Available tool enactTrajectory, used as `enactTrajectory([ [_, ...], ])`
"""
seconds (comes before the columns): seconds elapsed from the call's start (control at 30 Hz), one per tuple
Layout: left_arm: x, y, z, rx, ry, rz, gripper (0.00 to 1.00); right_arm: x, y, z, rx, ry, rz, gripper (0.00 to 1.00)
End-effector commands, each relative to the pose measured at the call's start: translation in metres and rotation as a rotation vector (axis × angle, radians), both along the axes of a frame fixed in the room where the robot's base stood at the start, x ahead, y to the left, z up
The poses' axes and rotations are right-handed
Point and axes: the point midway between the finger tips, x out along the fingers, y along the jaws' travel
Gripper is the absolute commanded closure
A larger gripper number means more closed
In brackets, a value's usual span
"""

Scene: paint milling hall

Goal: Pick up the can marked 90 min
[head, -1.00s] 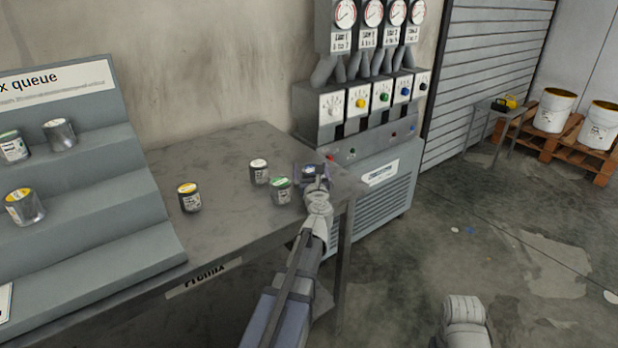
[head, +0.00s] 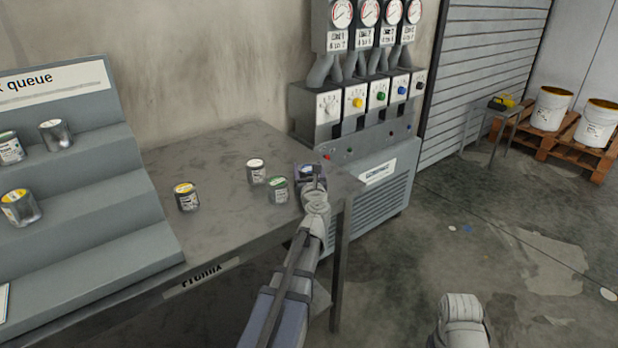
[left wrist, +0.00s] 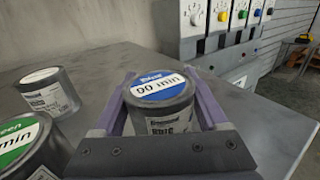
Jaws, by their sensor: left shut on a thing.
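A grey can with a blue lid (left wrist: 160,100) is between the fingers of my left gripper (left wrist: 168,98) in the left wrist view. Its lid label ends in "min" and its first digit is blurred, possibly a 9. In the head view my left gripper (head: 312,180) is at the right end of the table, shut on this can, which is mostly hidden behind it. I cannot tell if the can is clear of the tabletop. A green-lidded can (head: 278,190) and a white-lidded can (head: 256,171) stand just left of the gripper.
A yellow-lidded can (head: 187,196) stands further left on the grey table (head: 225,235). A stepped rack (head: 90,225) with several cans is at the far left. A dispenser with dials (head: 350,110) stands behind the table's right end. The table's back middle is clear.

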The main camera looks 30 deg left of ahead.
Motion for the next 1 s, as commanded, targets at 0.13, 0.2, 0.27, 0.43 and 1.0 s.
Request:
enactTrajectory([
  [0.13,0.000,0.000,0.000,0.000,0.000,0.000,0.93,0.000,0.000,0.000,0.000,0.000,0.000,0.50],
  [0.2,0.000,0.000,0.002,0.000,0.000,0.000,0.93,0.000,0.000,0.002,0.000,0.000,0.000,0.50],
  [0.27,0.000,0.000,0.004,0.000,0.000,0.000,0.93,0.000,0.000,0.004,0.000,0.000,0.000,0.50],
  [0.43,0.000,0.000,0.017,0.000,0.000,0.000,0.93,0.000,0.000,0.017,0.000,0.000,0.000,0.50],
  [1.0,0.000,0.000,0.097,0.001,-0.002,0.001,0.93,0.000,0.000,0.097,0.000,0.000,0.000,0.50],
])
